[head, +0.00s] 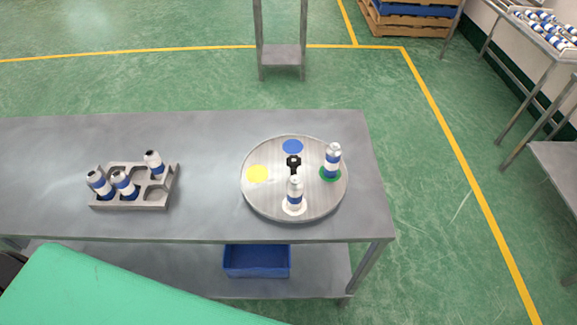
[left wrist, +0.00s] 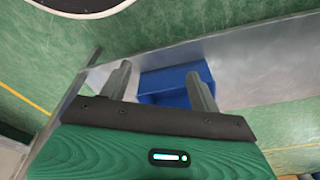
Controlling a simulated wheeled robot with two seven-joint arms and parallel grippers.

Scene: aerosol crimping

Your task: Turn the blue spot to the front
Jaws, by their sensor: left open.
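The round metal turntable (head: 262,199) sits on the right part of the table. Its blue spot (head: 292,147) is bare and lies at the back. A bare yellow spot (head: 257,174) is at the left. A can (head: 332,160) stands upright on the green spot (head: 322,173) at the right. Another can (head: 295,193) stands upright on the white spot (head: 300,209) at the front. A black hub (head: 293,162) is at the centre. My left gripper (left wrist: 160,82) is open and empty in the left wrist view, apart from the turntable. My right gripper is in neither view.
A grey rack (head: 130,203) with several cans stands on the left of the table (head: 215,130). A blue bin (head: 257,261) sits on the lower shelf; it also shows in the left wrist view (left wrist: 172,86). The tabletop between rack and turntable is clear.

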